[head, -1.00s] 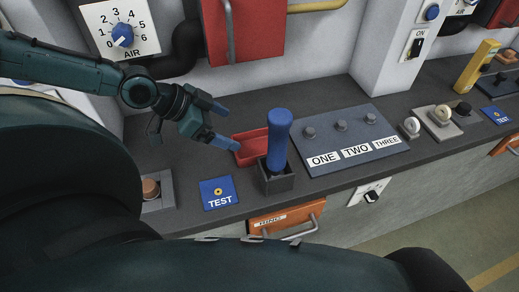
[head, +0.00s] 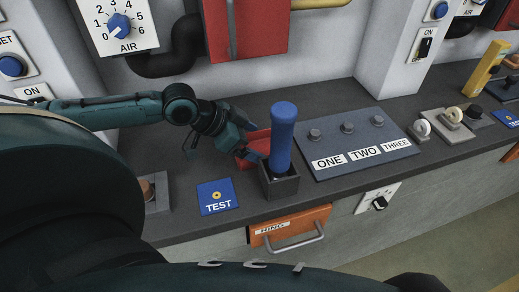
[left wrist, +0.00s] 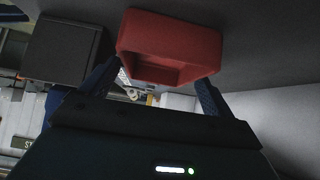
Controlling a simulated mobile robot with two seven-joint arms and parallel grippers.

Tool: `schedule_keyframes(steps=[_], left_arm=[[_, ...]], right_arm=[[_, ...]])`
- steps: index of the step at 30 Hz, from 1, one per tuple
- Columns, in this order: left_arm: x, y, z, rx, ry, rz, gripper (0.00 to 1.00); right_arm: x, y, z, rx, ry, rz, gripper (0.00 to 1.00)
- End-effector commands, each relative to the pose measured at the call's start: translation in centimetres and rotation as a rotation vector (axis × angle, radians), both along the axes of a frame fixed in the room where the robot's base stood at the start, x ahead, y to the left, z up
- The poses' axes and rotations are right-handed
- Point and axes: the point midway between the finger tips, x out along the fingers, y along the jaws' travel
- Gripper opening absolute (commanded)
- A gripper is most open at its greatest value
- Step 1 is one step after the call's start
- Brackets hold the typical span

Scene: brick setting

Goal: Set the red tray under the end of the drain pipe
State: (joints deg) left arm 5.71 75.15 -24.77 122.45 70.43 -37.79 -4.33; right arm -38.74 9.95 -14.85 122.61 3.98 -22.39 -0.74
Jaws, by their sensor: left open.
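The red tray (head: 261,146) lies on the grey counter, partly hidden behind a blue-handled lever. My left gripper (head: 252,140) is open at the tray's left side, low over the counter. In the left wrist view the red tray (left wrist: 170,40) sits just beyond and between the two blue fingertips (left wrist: 155,80); I cannot tell whether they touch it. A dark bent pipe (head: 180,55) runs down the wall behind and curves left below the AIR dial. I cannot tell whether it is the drain pipe. My right gripper is not in view.
The blue lever (head: 282,135) stands upright in a dark box close in front of the tray. A ONE-TWO-THREE panel (head: 355,140) lies to the right. A blue TEST plate (head: 217,197) lies in front. The counter below the pipe looks clear apart from my arm.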

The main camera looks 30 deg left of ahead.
Motion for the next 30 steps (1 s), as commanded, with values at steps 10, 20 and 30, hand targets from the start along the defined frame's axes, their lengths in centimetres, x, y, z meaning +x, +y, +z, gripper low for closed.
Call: schedule_keyframes(steps=[10, 20, 30], left_arm=[[1.1, -1.0, -1.4, 0.001, -0.001, -0.001, 0.88], [1.1, -0.9, -1.4, 0.001, -0.001, -0.001, 0.73], [1.1, -0.9, -1.4, 0.001, -0.001, -0.001, 0.46]], right_arm=[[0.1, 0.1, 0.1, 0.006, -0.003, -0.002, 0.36], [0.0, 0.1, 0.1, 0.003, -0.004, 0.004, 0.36], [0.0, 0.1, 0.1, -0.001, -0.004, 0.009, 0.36]])
